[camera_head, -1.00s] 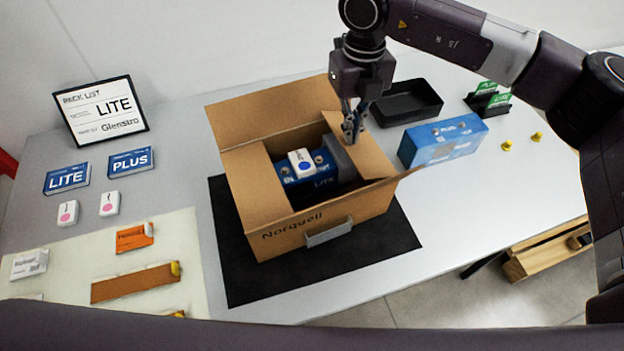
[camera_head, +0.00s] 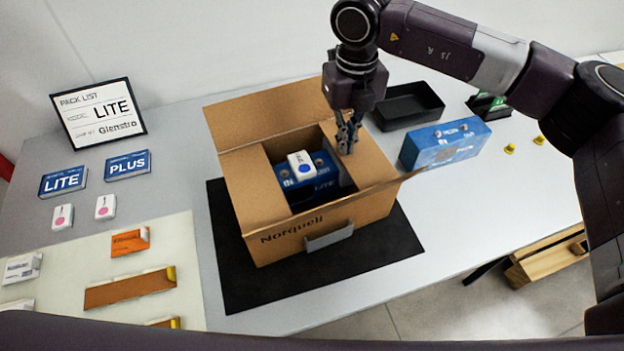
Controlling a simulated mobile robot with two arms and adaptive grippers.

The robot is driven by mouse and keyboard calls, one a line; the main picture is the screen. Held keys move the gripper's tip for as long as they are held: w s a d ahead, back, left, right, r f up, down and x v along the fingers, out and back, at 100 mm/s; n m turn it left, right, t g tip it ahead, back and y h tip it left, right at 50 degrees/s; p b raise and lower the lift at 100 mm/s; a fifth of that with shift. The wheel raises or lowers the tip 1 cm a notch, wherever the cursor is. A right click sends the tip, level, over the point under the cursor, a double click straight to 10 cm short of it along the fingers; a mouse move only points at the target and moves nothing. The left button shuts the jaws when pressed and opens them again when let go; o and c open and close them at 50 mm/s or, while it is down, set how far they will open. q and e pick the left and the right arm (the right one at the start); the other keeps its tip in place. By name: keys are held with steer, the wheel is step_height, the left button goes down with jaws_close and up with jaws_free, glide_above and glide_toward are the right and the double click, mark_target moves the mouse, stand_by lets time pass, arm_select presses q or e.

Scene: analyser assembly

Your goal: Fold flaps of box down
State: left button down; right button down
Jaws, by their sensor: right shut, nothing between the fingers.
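The open cardboard box (camera_head: 290,240), marked Norquell, stands on a black mat (camera_head: 240,288). Its back flap (camera_head: 265,112) stands up and leans outward. The left flap (camera_head: 242,190) slopes along the left side, and the right flap (camera_head: 375,165) leans out to the right. A grey handle-like piece (camera_head: 329,239) is on the front wall. Inside sit a blue Lite unit (camera_head: 318,188) and a white piece with a blue dot (camera_head: 301,164) on top. My right gripper (camera_head: 347,146) is shut and empty, pointing down above the box's right rear side. My left gripper is not in view.
A black tray (camera_head: 407,106) and a blue box (camera_head: 445,143) stand right of the box. A pack list sign (camera_head: 98,112), Lite and Plus boxes (camera_head: 128,165) and small white pieces are at left. Orange and brown pieces lie on a pale mat (camera_head: 190,262). Free table lies at front right.

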steer(key=shift+f, duration=0.4)
steer(key=shift+r, duration=0.1)
stand_by(0.4)
step_height(320, 180, up, 6)
steer(key=p, duration=0.2)
steer(key=shift+r+p, duration=0.25)
steer(key=shift+p, duration=0.05)
steer(key=shift+r, duration=0.5)
